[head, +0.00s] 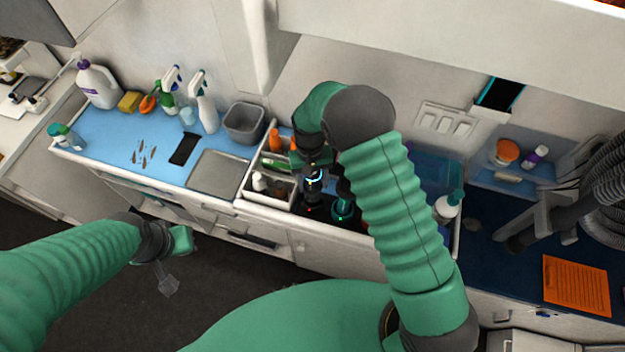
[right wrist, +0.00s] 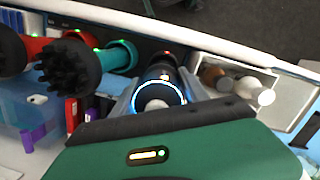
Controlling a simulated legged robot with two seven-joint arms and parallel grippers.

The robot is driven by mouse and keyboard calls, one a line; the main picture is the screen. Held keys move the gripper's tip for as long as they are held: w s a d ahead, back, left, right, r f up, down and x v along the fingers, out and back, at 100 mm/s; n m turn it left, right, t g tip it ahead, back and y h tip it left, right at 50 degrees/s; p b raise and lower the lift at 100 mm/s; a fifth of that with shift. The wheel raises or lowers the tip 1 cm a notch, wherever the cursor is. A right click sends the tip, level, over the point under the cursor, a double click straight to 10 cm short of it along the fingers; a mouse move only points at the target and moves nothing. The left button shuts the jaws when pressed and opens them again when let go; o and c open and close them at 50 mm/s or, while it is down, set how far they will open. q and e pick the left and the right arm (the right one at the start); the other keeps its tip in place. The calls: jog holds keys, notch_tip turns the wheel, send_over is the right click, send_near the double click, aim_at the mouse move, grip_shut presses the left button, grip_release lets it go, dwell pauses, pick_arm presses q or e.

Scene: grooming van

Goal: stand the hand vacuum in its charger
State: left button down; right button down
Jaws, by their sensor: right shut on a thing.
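My right gripper (right wrist: 158,98) is shut on a dark cylinder with a glowing ring, which looks like the hand vacuum (right wrist: 150,74). In the head view the vacuum (head: 313,183) is under my right wrist, over a black charger base (head: 304,207) with a small red light. I cannot tell whether it is seated in the base or just above it. A teal tool (right wrist: 118,56) with a black bristled head stands beside it, and a red tool (right wrist: 40,46) beyond that. My left gripper (head: 168,282) hangs over the floor, empty; its jaw opening is unclear.
A white divided caddy (head: 270,183) with bottles stands just left of the base. A grey bin (head: 244,122) and spray bottles (head: 204,104) are further left on the blue counter. A pump bottle (head: 447,207) and blue bin (head: 432,170) are to the right.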

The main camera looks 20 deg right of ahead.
jog(key=c, duration=0.9)
grip_release()
jog(key=o, duration=0.3)
jog(key=shift+s+a+r, duration=0.1)
jog(key=shift+s, duration=0.05)
